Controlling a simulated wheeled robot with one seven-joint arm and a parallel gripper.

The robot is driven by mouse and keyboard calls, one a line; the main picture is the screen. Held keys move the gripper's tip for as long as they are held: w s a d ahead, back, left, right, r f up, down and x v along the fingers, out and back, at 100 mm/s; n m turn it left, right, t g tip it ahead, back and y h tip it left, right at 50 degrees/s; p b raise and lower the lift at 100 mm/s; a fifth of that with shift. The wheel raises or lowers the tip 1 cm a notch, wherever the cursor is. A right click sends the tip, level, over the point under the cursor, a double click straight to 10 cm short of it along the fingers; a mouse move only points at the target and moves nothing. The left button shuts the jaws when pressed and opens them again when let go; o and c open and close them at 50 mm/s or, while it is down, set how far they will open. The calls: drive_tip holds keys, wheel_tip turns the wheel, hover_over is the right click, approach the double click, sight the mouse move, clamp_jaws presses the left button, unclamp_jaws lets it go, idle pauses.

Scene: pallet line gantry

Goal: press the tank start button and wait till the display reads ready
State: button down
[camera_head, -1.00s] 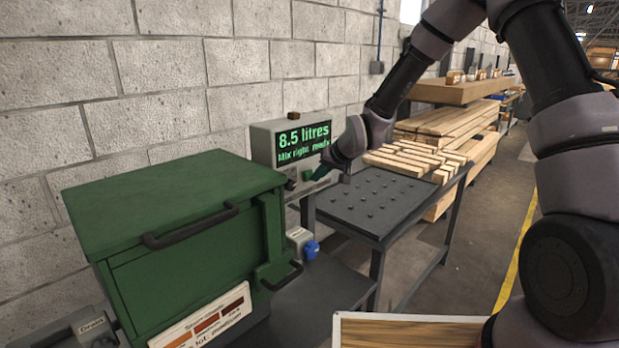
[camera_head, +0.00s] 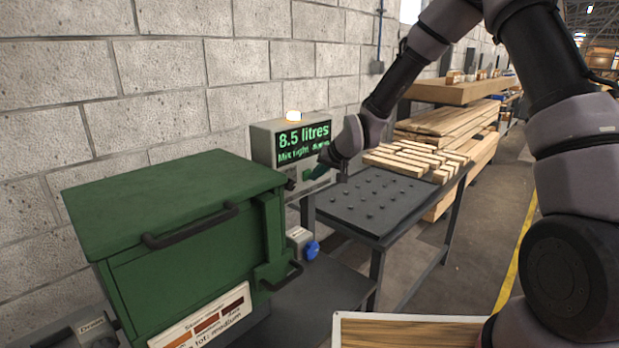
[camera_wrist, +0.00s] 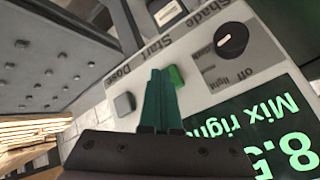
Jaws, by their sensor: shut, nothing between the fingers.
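The grey control box (camera_head: 264,146) is on the block wall, with a dark display (camera_head: 303,139). Its green text reads "8.5 litres" above a "Mix right" line whose last word is too blurred to read surely. In the wrist view, a green button (camera_wrist: 177,75) lies under the "Start" label, and a grey button (camera_wrist: 124,104) near "Dose". My gripper (camera_wrist: 163,74) is shut and empty, its green fingertips right at the green button and partly hiding it. I cannot tell whether they touch. My gripper (camera_head: 319,172) also shows in the head view.
A green lidded tank (camera_head: 175,205) with handles stands at front left. A black knob (camera_wrist: 231,40) sits beside the buttons. A dark studded table (camera_head: 372,203) and stacked timber (camera_head: 450,125) lie to the right. A blue-capped item (camera_head: 311,250) sits below the box.

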drive_tip(key=shift+s+d, duration=0.55)
drive_tip(key=shift+d, duration=0.15)
drive_tip(key=shift+s+d, duration=0.8)
drive_tip(key=shift+d, duration=0.2)
drive_tip(key=shift+s+d, duration=0.75)
drive_tip(key=shift+d, duration=0.25)
drive_tip(key=shift+r, duration=0.1)
